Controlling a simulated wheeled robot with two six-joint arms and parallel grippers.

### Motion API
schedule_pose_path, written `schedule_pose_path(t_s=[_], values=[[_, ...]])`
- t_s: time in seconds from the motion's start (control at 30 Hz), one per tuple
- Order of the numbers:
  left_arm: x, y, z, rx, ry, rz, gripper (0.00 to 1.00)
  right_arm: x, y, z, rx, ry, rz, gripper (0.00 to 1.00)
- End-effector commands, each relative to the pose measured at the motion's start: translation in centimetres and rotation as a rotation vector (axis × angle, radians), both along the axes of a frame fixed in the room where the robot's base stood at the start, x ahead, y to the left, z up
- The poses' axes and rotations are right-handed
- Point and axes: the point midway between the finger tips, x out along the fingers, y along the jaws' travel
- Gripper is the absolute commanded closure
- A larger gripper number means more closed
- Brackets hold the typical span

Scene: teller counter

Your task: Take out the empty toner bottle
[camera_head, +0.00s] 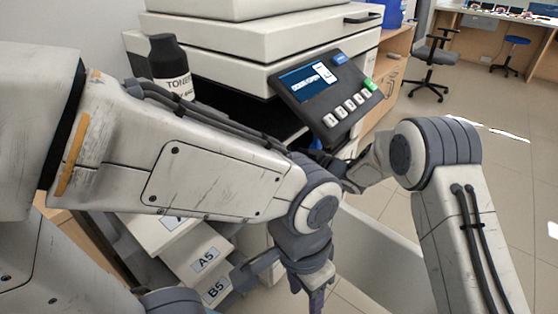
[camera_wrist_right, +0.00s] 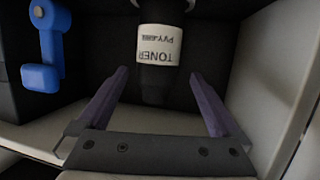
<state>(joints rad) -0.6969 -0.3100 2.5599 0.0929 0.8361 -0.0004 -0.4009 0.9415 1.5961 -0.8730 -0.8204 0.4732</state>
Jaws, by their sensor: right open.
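In the right wrist view, a dark toner bottle (camera_wrist_right: 160,90) with a white TONER label, seen upside down, lies in a dark recess of the copier. My right gripper (camera_wrist_right: 160,73) is open, its two purple fingers on either side of the bottle's near end; I cannot tell whether they touch it. In the head view the right gripper is hidden behind my arms. A second black bottle labelled TONER (camera_head: 168,58) stands upright beside the copier (camera_head: 230,45). My left gripper (camera_head: 317,300) points down at the bottom centre, cut off by the frame edge.
A blue lever (camera_wrist_right: 45,50) is at the recess's left. The control panel (camera_head: 325,90) juts out above my right wrist. Paper drawers marked A5 (camera_head: 205,260) and B5 lie below my left arm. The floor at right is open, with a grey chair (camera_head: 432,60).

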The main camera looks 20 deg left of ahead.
Motion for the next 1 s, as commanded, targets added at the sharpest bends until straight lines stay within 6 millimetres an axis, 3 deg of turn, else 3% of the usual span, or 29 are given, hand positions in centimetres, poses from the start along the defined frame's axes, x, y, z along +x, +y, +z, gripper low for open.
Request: schedule_pose_path(t_s=[0.43,0.73,0.77,1.0], values=[[0.0,0.0,-1.5,0.000,0.000,0.000,0.50,2.7,4.0,-1.6,-0.002,-0.001,0.001,0.00],[0.0,0.0,-1.5,0.000,0.000,0.000,0.50,2.9,4.4,-1.6,-0.001,0.000,-0.002,0.00],[0.0,0.0,-1.5,0.000,0.000,0.000,0.50,2.9,4.4,-1.6,-0.001,0.000,-0.002,0.04],[0.0,0.0,-1.5,0.000,0.000,0.000,0.50,2.9,4.3,-1.6,-0.001,0.000,-0.002,0.96]])
